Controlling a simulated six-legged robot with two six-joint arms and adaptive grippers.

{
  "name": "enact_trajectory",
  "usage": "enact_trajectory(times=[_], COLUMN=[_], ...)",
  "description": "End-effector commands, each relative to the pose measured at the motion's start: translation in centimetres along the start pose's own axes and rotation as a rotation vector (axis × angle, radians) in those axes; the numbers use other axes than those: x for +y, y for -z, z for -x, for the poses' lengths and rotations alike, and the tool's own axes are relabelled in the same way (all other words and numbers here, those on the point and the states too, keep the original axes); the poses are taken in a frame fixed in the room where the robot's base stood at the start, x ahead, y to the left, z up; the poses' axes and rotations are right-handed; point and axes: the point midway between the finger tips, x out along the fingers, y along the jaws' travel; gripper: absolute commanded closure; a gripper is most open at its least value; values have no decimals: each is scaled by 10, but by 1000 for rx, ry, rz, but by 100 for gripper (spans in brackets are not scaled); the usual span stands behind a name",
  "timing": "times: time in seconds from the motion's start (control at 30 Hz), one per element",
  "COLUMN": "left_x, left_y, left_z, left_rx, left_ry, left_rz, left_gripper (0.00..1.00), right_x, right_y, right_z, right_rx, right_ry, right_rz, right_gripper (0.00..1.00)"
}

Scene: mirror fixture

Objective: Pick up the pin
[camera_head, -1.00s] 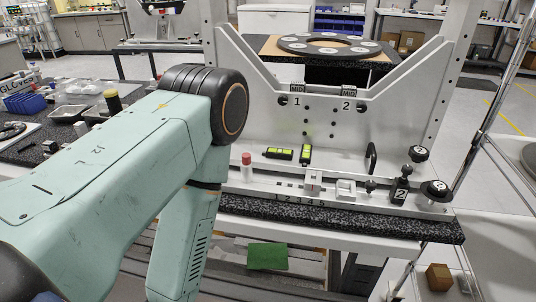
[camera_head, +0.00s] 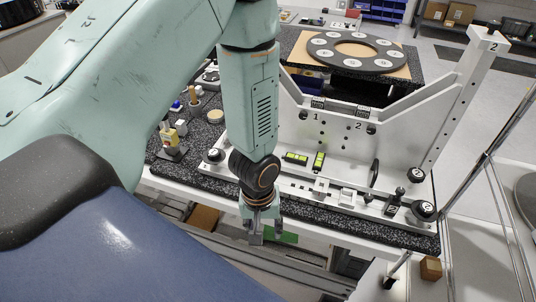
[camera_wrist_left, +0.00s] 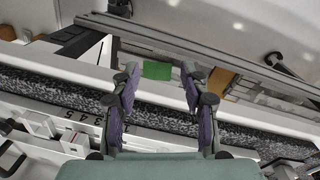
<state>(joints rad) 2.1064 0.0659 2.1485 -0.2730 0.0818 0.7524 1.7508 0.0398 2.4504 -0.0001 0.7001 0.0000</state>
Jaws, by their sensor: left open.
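No pin can be made out for certain now; a red-topped upright peg seen earlier on the fixture base is not visible, and my left arm covers that area. The white mirror fixture (camera_head: 335,150) stands on the speckled bench. My left gripper (camera_head: 264,236) points down just in front of the fixture's front edge. In the left wrist view my left gripper (camera_wrist_left: 159,80) has its two fingers apart with nothing between them. A green patch (camera_wrist_left: 157,70) shows below and beyond the fingertips. My right gripper is not in view.
Black knobs (camera_head: 424,210) and a small numbered block (camera_head: 393,205) stand at the fixture's right end. Yellow-green levels (camera_head: 318,161) lie on the base. A ring plate (camera_head: 355,52) lies behind.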

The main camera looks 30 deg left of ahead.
Motion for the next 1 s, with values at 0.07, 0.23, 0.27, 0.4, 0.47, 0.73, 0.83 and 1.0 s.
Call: enact_trajectory(times=[0.07,0.23,0.27,0.4,0.47,0.73,0.83,1.0], left_x=[16,25,25,25,25,19,17,12], left_y=[37,104,112,139,144,152,154,159], left_z=[27,87,97,131,138,120,111,91], left_rx=[41,161,180,252,269,275,274,272], left_ry=[13,84,94,121,126,133,133,134], left_rz=[88,290,322,432,458,475,474,474], left_gripper=[55,55,55,55,55,55,55,55], right_x=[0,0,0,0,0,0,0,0], right_y=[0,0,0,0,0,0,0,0], right_z=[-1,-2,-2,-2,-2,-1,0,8], right_rx=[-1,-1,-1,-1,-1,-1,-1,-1], right_ry=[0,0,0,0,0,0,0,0], right_rz=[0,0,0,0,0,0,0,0], right_gripper=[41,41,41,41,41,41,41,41])
